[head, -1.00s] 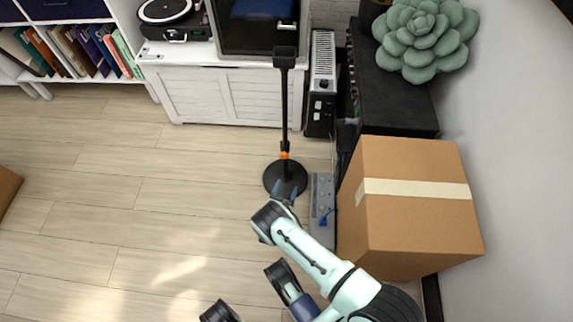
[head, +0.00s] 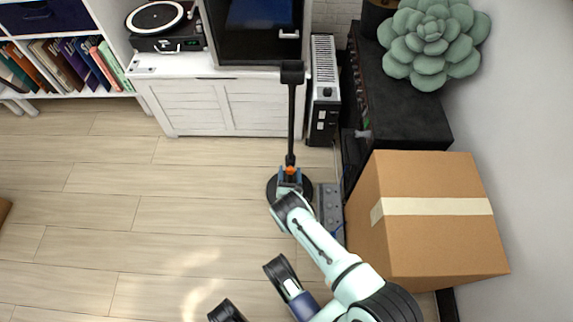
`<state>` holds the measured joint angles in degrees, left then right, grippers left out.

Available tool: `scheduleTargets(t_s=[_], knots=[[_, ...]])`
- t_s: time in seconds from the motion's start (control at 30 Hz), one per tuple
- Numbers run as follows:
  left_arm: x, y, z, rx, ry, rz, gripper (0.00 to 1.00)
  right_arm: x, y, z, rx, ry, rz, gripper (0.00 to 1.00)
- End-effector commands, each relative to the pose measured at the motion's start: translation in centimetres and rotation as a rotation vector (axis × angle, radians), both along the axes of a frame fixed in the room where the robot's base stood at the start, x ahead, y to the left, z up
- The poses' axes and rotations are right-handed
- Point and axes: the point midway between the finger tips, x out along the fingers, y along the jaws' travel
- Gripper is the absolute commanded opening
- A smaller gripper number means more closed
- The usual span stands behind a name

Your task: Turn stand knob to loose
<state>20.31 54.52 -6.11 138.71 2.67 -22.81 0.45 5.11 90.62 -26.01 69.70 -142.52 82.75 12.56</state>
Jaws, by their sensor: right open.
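A black stand (head: 291,115) stands upright on the floor, with a thin pole, a round black base (head: 272,187) and a small block at its top. An orange knob (head: 290,170) sits low on the pole. My right gripper (head: 290,176) is at the knob, its open fingers on either side of the pole just above the base. I cannot tell whether the fingers touch the knob. Part of the base is hidden under the gripper. My left gripper does not show.
A grey power strip (head: 330,205) lies right of the base. A cardboard box (head: 430,240) stands further right by the wall. A white cabinet (head: 235,105) and a small heater (head: 323,90) are behind the stand. The wooden floor (head: 150,215) at left is clear.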

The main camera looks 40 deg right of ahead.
Motion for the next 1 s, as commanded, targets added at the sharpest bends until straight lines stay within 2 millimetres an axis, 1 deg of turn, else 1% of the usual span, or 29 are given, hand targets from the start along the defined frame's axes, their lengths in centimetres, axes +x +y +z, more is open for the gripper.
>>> scheduleTargets(t_s=[0.1,0.37,0.4,0.47,0.5,0.57,0.77,1.0], knots=[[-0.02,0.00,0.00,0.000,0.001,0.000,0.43,-0.07,-0.38,-0.03,0.001,0.001,0.000,0.66],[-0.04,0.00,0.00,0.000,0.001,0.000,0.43,-0.05,-0.43,-0.02,0.001,0.001,0.001,0.66],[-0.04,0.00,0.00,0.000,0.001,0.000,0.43,-0.04,-0.42,-0.01,0.001,0.001,0.001,0.62],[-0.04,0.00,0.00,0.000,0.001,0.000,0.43,-0.04,-0.42,-0.01,0.001,0.001,0.001,0.43],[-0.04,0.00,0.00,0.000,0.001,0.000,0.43,-0.04,-0.42,-0.01,0.001,0.001,0.001,0.30],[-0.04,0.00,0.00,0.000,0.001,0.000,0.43,-0.04,-0.42,-0.01,0.001,0.001,0.001,0.10],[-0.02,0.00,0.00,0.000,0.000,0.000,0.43,-0.01,-0.29,-0.04,-0.028,0.024,0.005,0.10],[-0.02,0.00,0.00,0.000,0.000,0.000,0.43,0.01,-0.21,-0.05,-0.214,0.179,0.007,0.10]])
